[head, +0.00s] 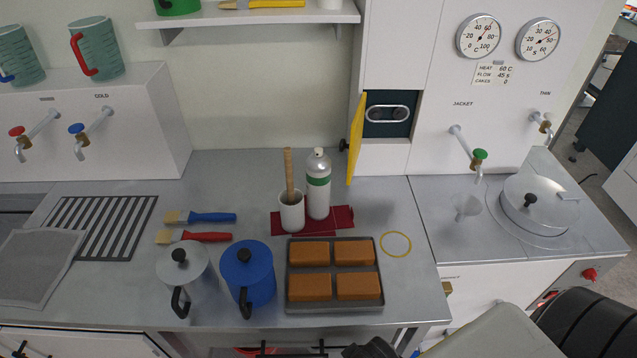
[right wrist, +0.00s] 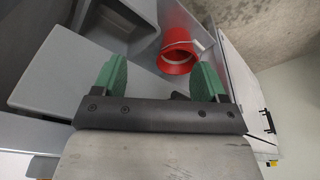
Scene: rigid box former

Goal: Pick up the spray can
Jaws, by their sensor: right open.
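The spray can (head: 318,185) is a silver-white cylinder with a green band and a domed top. It stands upright on a dark red cloth (head: 343,217) on the grey counter, close to the right of a white cup (head: 291,212) holding a wooden-handled tool. My right gripper (right wrist: 160,78) shows in the right wrist view with its green fingers wide apart and nothing between them. In the head view my right arm comes in at the bottom right, below the counter's front edge and well away from the can. My left gripper is not in view.
A tray (head: 335,306) of brown blocks, a blue pot (head: 247,274) and a grey pot (head: 184,278) stand in front of the can. A yellow door (head: 356,142) hangs open behind it, to the right. A red bucket (right wrist: 178,52) shows in the right wrist view.

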